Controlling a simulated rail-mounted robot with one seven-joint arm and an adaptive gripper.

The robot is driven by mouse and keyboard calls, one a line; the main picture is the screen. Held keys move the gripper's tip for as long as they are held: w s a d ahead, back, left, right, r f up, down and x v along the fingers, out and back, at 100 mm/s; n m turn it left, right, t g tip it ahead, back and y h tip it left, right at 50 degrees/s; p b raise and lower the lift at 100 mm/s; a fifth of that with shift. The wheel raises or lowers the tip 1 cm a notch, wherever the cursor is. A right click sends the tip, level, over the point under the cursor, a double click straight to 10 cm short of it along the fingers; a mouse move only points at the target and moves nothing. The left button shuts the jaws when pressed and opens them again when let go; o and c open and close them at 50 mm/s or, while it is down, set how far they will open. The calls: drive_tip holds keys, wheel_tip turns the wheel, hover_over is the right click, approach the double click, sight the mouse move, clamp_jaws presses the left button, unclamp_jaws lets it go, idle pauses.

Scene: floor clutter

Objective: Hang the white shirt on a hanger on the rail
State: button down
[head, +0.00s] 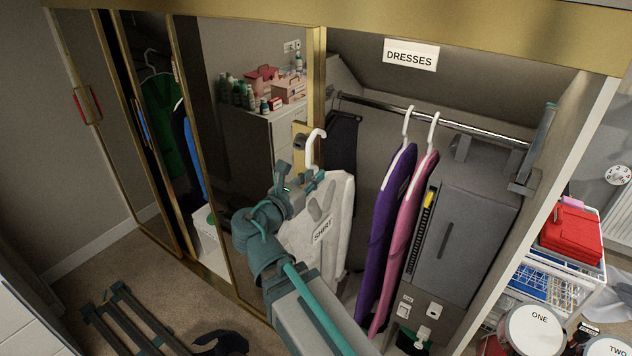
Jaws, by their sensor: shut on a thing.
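The white shirt (337,230), with a tag reading SHIRT, hangs upright below a white hanger (312,150). My gripper (311,181) is shut on the hanger just below its hook, and partly hides the hanger and the shirt's left side. The hook is up and free, in front of the wardrobe opening. The metal rail (465,127) runs across inside the wardrobe, behind and to the right of the hook, apart from it.
Purple (387,235) and pink (408,245) garments hang on the rail, right of the shirt. Dark clothing (342,143) hangs at the rail's left end. A gold-framed sliding door (318,85) stands close left of the hook. A grey cabinet (462,235) fills the right side.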

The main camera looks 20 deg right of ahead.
drive_tip(key=shift+b+v, duration=0.9)
drive_tip(key=shift+b, duration=1.3)
drive_tip(key=shift+v, duration=1.35)
drive_tip(key=b+v, duration=0.2)
drive_tip(key=v, duration=0.1)
drive_tip(key=shift+f, duration=0.15)
drive_tip(key=shift+b+v, duration=1.2)
drive_tip(key=shift+v, duration=1.8)
drive_tip(key=shift+s+a, duration=0.1)
drive_tip(key=shift+s, duration=0.1)
